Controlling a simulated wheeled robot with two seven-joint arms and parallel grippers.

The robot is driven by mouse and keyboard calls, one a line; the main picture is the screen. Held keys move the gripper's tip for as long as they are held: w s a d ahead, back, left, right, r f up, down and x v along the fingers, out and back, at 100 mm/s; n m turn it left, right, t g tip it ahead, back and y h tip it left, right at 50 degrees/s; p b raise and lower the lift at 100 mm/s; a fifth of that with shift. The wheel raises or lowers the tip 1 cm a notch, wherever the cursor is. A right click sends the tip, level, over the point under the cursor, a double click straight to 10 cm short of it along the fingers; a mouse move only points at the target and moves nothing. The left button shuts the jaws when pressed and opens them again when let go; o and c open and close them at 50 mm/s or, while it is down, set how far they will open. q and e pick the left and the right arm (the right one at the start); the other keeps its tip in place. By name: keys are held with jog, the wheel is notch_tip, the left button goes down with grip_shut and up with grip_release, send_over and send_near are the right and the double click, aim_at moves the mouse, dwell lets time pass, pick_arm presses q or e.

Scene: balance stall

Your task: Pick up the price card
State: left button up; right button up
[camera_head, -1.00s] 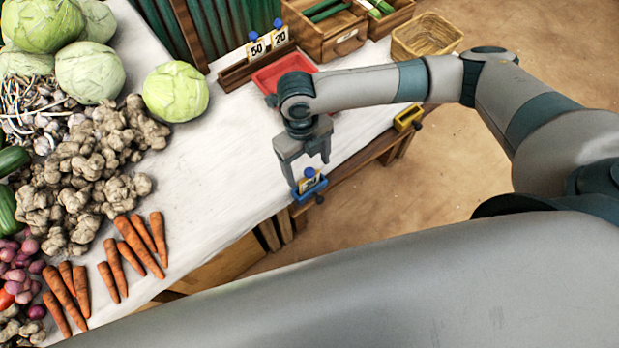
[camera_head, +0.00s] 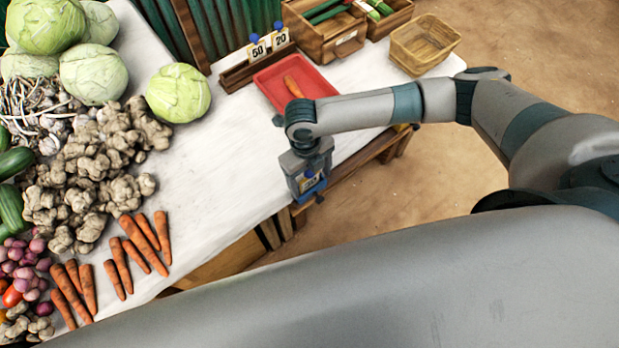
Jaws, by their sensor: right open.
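A small price card (camera_head: 309,181) with dark print and a blue knob stands in a blue holder (camera_head: 313,193) at the table's front edge. My right gripper (camera_head: 308,188) points down over it, its two fingers on either side of the card. The gripper is open, and the card still sits in the holder. The fingers partly hide the card and holder; I cannot tell whether they touch the card. Two more price cards, "50" (camera_head: 258,50) and "20" (camera_head: 280,40), stand in a wooden rack (camera_head: 257,68) at the back. My left gripper is out of view.
A red tray (camera_head: 270,90) with a carrot (camera_head: 292,87) lies behind my right wrist. Cabbages (camera_head: 178,93), ginger (camera_head: 90,165) and carrots (camera_head: 138,242) fill the left side. A basket (camera_head: 425,45) stands at back right. The white tabletop (camera_head: 215,160) between is clear.

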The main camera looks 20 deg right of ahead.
aim_at(313, 175)
dwell(0.4)
jog(key=c, duration=1.1)
jog(key=shift+r, duration=0.1)
jog(key=shift+r+b, duration=0.35)
jog(key=shift+r, duration=0.15)
jog(key=r, duration=0.1)
jog(key=r+b, duration=0.1)
jog(key=r, duration=0.1)
jog(key=shift+s+d, duration=0.15)
jog(key=shift+s, duration=0.25)
jog(key=s+d+r+b, duration=0.2)
jog(key=s+d+r, duration=0.2)
jog(key=s, duration=0.6)
notch_tip(313, 175, up, 3)
jog(key=shift+f+b, duration=0.1)
jog(key=shift+b, duration=0.2)
